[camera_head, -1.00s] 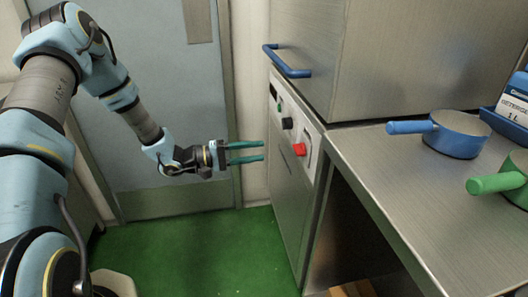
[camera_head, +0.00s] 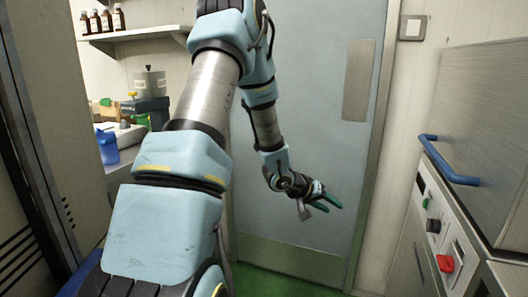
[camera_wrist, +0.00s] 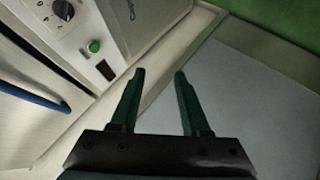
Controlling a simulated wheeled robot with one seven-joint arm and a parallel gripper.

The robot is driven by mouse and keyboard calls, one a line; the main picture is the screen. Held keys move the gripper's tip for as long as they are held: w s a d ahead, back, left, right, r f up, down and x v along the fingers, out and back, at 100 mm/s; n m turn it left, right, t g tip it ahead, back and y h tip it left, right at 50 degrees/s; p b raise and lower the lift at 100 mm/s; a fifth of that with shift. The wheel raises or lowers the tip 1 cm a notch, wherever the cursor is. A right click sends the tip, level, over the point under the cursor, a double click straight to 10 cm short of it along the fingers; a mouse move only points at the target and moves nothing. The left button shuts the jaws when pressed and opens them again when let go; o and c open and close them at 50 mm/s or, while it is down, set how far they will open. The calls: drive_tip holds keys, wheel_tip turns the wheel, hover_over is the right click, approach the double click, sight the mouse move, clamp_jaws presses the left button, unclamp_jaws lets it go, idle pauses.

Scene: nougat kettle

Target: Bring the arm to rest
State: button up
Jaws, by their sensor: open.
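My gripper (camera_head: 334,203) hangs in front of the grey-blue door (camera_head: 300,140) in the head view, with its green fingers pointing right and a little down. It is open and empty, apart from the metal machine. In the wrist view my gripper (camera_wrist: 158,75) shows two green fingers spread apart with nothing between them. My arm reaches from the lower left of the head view up and then down to the gripper.
The metal machine (camera_head: 488,140) with a blue handle (camera_head: 450,168) and a red switch (camera_head: 445,263) stands at right. A shelf (camera_head: 140,36) with brown bottles and a counter with a blue bottle (camera_head: 107,148) are at left. Green floor shows below the door.

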drive_tip(key=s+a+r+n+t+y+p, duration=0.1)
drive_tip(key=a+r+y, duration=0.3)
drive_tip(key=a, duration=0.5)
drive_tip(key=a+r+y+p, duration=0.1)
drive_tip(key=a+r+y, duration=0.2)
drive_tip(key=a, duration=0.6)
drive_tip(key=s+a+r+g, duration=0.1)
drive_tip(key=s+a+r, duration=0.1)
drive_tip(key=s, duration=0.3)
drive_tip(key=s+a+r+n+g+y+p, duration=0.1)
drive_tip(key=s+a+r, duration=0.1)
drive_tip(key=s+a, duration=0.2)
drive_tip(key=s+a+r+g+y+p, duration=0.1)
drive_tip(key=s+a+r, duration=0.1)
drive_tip(key=s, duration=0.4)
drive_tip(key=shift+s+a, duration=0.3)
drive_tip(key=shift+a, duration=0.2)
